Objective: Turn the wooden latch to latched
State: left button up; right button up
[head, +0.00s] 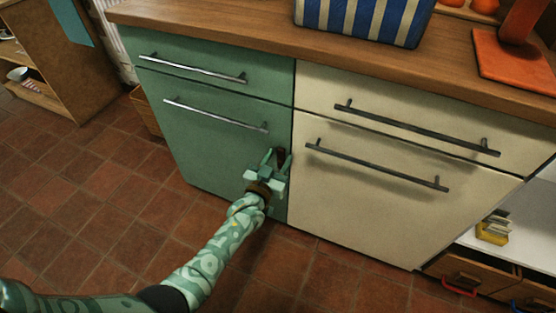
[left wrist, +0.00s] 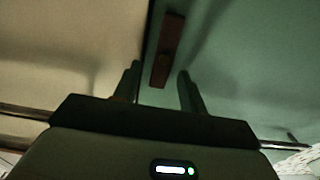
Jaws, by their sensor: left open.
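The wooden latch (left wrist: 172,38) is a small dark brown bar with a round pivot, on the green cabinet front (head: 225,137) beside the seam with the cream front. In the left wrist view it lies roughly along the seam, slightly tilted, on the green side. In the head view the latch (head: 281,156) is partly hidden by my left gripper (head: 277,161). My left gripper is open. In the left wrist view its fingertips (left wrist: 160,70) are on either side of the latch's pivot end; I cannot tell whether they touch it. My right gripper is out of view.
Dark bar handles (head: 375,165) cross the cream fronts, and metal handles (head: 215,114) cross the green ones. A wooden counter (head: 240,32) above holds a blue-striped container (head: 365,18) and an orange stand (head: 510,58). Open tiled floor (head: 120,190) lies at the left.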

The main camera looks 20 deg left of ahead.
pick_arm(q)
grip_shut()
